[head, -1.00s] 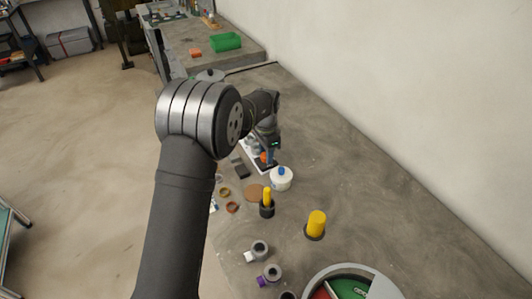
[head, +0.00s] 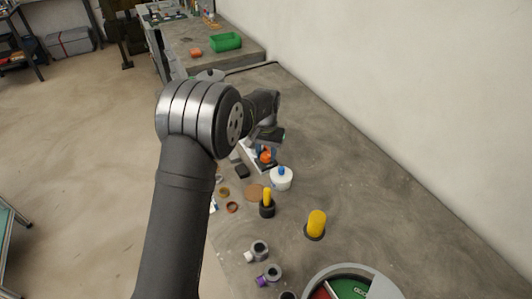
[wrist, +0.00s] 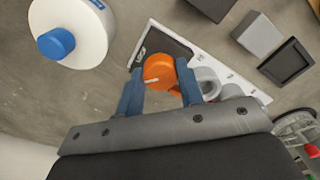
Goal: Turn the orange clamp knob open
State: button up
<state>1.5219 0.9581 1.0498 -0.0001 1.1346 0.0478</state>
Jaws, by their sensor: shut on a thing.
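The orange clamp knob (wrist: 158,72) sits on the white frame jig (wrist: 152,34), between the two blue fingers of my gripper (wrist: 160,82) in the wrist view. A pale mark shows on the knob's face. My gripper is shut on the knob. In the head view the knob (head: 265,156) shows as a small orange patch under my gripper (head: 262,152), partly hidden by my arm. Part of the jig is hidden behind the fingers.
A white pot with a blue knob (wrist: 75,35) stands close beside the jig; it also shows in the head view (head: 281,179). Grey blocks (wrist: 258,36) lie on the jig's other side. A yellow cylinder (head: 316,222) stands nearer. The bench along the wall is clear.

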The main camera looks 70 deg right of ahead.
aim_at(266, 155)
jog(key=n, duration=0.4)
jog(key=shift+n, duration=0.3)
jog(key=n, duration=0.4)
jog(key=shift+n, duration=0.3)
jog(key=o, duration=1)
notch_tip(266, 155, up, 18)
jog(key=shift+f, duration=0.25)
